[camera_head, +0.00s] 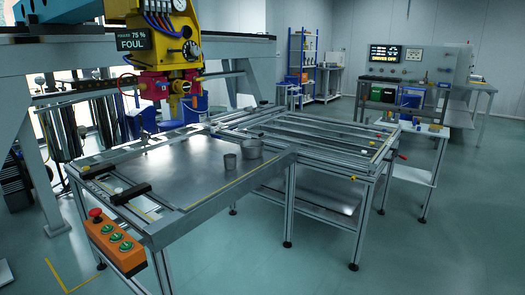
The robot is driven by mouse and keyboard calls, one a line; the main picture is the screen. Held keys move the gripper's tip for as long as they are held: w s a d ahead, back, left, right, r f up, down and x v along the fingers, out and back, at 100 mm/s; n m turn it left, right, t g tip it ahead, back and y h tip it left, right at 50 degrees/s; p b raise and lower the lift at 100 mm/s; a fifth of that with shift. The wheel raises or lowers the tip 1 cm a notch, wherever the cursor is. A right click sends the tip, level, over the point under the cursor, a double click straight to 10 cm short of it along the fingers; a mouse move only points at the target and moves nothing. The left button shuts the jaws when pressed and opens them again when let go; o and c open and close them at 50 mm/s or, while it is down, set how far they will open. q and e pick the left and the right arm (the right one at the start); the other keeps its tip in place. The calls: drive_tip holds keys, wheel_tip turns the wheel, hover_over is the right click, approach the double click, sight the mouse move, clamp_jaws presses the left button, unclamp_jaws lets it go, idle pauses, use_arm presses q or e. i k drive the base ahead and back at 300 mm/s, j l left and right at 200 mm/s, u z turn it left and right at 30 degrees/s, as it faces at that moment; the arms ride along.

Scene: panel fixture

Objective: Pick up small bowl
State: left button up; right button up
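Neither of my grippers shows in this view, and nothing is seen holding either vessel.
A yellow machine head (170,30) with red and blue parts hangs over the table's back left. An orange button box (114,244) is on the front left corner. A slotted frame table (310,135) adjoins at right. The floor in front is clear.

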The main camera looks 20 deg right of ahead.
sight(250, 149)
drive_tip(key=i+l, duration=0.1)
drive_tip(key=l, duration=0.3)
drive_tip(key=l+z, duration=0.15)
drive_tip(key=l, duration=0.25)
drive_tip(key=i+l, duration=0.15)
drive_tip(key=l, duration=0.2)
drive_tip(key=i+l+z, duration=0.15)
drive_tip(key=l, duration=0.25)
drive_tip(key=i+l, duration=0.1)
drive_tip(key=l, duration=0.25)
drive_tip(key=i+l+z, duration=0.1)
drive_tip(key=l, duration=0.25)
